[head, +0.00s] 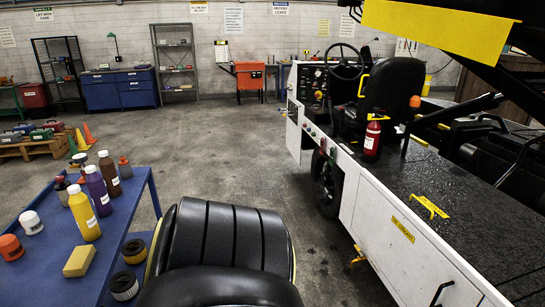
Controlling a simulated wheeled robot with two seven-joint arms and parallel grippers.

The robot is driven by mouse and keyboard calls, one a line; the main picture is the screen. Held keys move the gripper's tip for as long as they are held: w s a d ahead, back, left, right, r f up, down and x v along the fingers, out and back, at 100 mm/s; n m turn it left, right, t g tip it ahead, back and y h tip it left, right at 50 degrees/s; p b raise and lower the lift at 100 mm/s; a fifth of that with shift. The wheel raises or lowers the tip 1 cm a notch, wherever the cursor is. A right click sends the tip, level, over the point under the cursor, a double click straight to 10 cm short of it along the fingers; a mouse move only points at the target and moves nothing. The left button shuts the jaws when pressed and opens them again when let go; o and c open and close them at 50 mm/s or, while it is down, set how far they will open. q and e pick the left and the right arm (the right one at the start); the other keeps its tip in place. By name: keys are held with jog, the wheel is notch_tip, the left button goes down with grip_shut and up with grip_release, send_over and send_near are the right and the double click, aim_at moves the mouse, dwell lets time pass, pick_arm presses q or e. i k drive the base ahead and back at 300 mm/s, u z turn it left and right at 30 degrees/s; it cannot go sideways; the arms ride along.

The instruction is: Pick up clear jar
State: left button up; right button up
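No jar here is plainly clear. The small containers stand on a blue cart (40,285) at the left. One is a white-topped jar (31,222) near the cart's left side. An orange-topped jar (10,247) stands in front of it. Neither of my grippers is in view.
A yellow bottle (84,213), a purple bottle (98,192), a brown bottle (109,174) and a yellow sponge-like block (80,261) crowd the cart. The white belt loader (400,240) stands at right, with a red extinguisher (372,138). Open floor (230,135) lies between them.

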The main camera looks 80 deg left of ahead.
aim_at(62, 192)
jog(key=u, duration=4.1)
